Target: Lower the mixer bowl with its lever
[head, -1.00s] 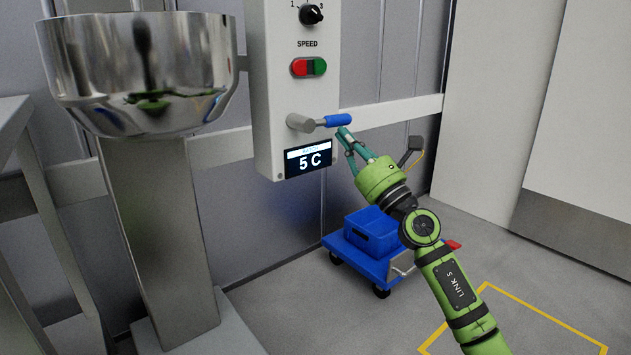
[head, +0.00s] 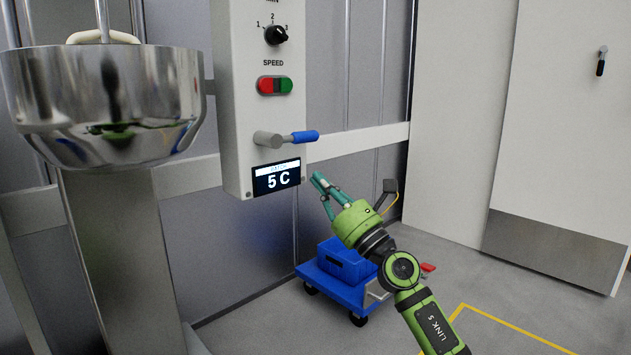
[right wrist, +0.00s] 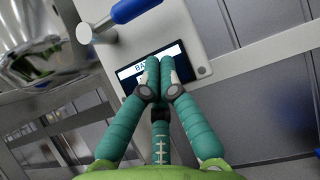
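The shiny steel mixer bowl (head: 105,95) is at the left of the head view, beside a grey column. Its lever (head: 303,137) has a blue grip on a grey pivot and points right, about level, from the white control panel (head: 233,90). In the right wrist view the blue grip (right wrist: 132,10) is at the top edge, beyond my fingers. My right gripper (head: 317,181) is below the lever, beside the panel's lower right corner, apart from the grip. Its teal fingers meet at the tips in the right wrist view (right wrist: 160,62), with nothing between them. My left gripper is not in view.
A blue cart (head: 340,285) with a blue crate stands on the floor behind my right arm. Open floor lies at the right.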

